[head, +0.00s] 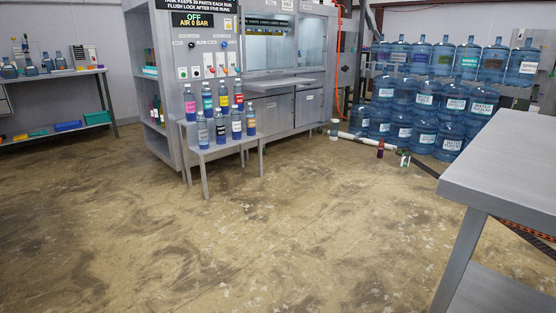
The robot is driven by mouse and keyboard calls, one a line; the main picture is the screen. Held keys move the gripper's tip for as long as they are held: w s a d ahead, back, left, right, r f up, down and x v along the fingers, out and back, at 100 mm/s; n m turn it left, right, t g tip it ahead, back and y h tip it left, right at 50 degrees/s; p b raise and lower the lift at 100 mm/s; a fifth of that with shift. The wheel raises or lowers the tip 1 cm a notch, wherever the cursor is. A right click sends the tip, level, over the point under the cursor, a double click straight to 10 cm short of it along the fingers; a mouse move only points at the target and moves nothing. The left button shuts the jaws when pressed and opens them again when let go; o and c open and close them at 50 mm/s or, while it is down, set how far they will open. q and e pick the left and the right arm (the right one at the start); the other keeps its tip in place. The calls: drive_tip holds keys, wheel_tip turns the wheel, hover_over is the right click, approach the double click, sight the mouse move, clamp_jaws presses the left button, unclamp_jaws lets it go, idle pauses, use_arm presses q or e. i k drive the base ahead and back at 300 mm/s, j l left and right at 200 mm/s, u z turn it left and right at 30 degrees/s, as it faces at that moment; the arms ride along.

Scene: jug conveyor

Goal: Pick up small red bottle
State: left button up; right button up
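A small dark red bottle-like object (380,148) stands upright on the floor right of centre, close to a white pipe (356,137). It is small in the view, so its details are hard to tell. Small bottles in red and green tones (158,109) also stand on a side shelf of the grey machine (168,65) at the left; they are partly hidden. Neither of my grippers is in view.
Several labelled bottles (221,126) stand on a stepped metal stand (214,151). Large blue water jugs (452,109) are stacked at the back right. A white-green item (405,159) is near the red object. A grey table (508,165) fills the right foreground. The middle floor is clear.

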sight(381, 146)
drive_tip(key=i+u, duration=0.3)
drive_tip(key=i, duration=1.1)
drive_tip(key=i+z, duration=0.5)
drive_tip(key=i+j+z, duration=0.15)
drive_tip(key=i+z, duration=0.35)
drive_tip(key=i+l+z, duration=0.2)
drive_tip(key=i+z, duration=0.3)
drive_tip(key=i, duration=0.4)
drive_tip(key=i+j+z, duration=0.1)
drive_tip(key=i+z, duration=0.4)
drive_tip(key=i, duration=0.35)
drive_tip(key=i+l+u, duration=0.15)
drive_tip(key=i, duration=0.4)
drive_tip(key=i+l+u, duration=0.2)
drive_tip(key=i, duration=0.3)
drive_tip(key=i+l+u, duration=0.15)
drive_tip(key=i, duration=0.35)
drive_tip(key=i+l, duration=0.05)
drive_tip(key=l, duration=0.05)
